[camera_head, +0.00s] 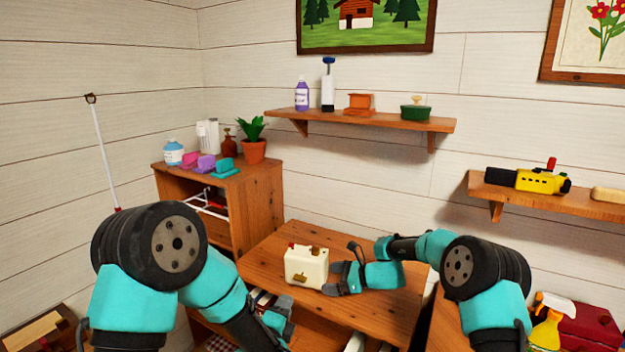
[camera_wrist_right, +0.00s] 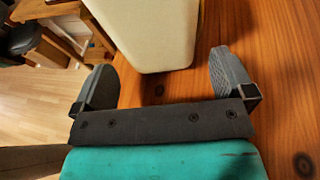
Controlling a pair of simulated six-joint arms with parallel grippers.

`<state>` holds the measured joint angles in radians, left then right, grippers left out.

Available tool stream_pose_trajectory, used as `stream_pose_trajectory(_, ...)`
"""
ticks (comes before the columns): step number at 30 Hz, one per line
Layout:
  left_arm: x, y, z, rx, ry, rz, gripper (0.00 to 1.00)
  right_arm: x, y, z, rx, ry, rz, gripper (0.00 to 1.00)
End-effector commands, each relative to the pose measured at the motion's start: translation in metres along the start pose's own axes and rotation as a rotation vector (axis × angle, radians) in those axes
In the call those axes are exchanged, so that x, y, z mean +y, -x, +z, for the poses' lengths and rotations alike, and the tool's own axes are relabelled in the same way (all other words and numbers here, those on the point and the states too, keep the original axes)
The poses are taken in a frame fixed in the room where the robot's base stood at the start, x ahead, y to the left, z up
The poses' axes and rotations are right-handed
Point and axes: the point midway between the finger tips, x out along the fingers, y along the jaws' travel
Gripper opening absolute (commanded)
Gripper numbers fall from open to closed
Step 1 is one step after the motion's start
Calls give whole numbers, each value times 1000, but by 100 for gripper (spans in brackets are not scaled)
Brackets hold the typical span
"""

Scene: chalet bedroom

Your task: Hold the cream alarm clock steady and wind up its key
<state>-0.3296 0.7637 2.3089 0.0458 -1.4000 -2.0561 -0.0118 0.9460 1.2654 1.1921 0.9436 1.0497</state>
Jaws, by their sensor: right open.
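The cream alarm clock (camera_head: 306,264) stands on the wooden table, with a brown key (camera_head: 299,281) on its front face and small red and brown parts on top. My right gripper (camera_head: 334,279) is open at the clock's right side. In the right wrist view the cream body (camera_wrist_right: 150,35) lies just ahead of the open fingers (camera_wrist_right: 163,68), its near edge between the tips, with no grip on it. My left gripper (camera_head: 281,314) is low at the table's front edge, in front of and below the clock, away from the key. Its finger gap is unclear.
A wooden cabinet (camera_head: 262,205) with bottles, coloured blocks and a potted plant (camera_head: 253,148) stands behind left. Wall shelves (camera_head: 362,121) hold more objects. Items sit below the table top. A spray bottle (camera_head: 548,325) stands far right.

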Motion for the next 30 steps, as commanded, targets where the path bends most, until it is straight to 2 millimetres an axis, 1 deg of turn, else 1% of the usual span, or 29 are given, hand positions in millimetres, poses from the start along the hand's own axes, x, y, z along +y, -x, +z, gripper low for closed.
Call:
stream_pose_trajectory(1,0,0,0,0,0,0,32,0,11,0,0,-1,-2,100)
stream_pose_trajectory(6,0,0,0,0,0,0,32,0,44,0,-1,-1,-2,100)
stream_pose_trajectory(9,0,0,0,0,0,0,32,0,58,0,0,0,-1,100)
stream_pose_trajectory(12,0,0,0,0,0,0,32,0,68,0,-1,0,-1,100)
stream_pose_trajectory(16,0,0,0,0,0,0,32,0,74,0,-1,-1,0,100)
stream_pose_trajectory(26,0,0,0,0,3,-1,32,0,74,1,0,3,-2,100)
stream_pose_trajectory(29,-2,-4,2,5,29,-9,32,-3,78,9,3,30,-20,100)
stream_pose_trajectory(30,-3,-8,3,9,49,-14,32,-5,82,16,5,52,-34,100)
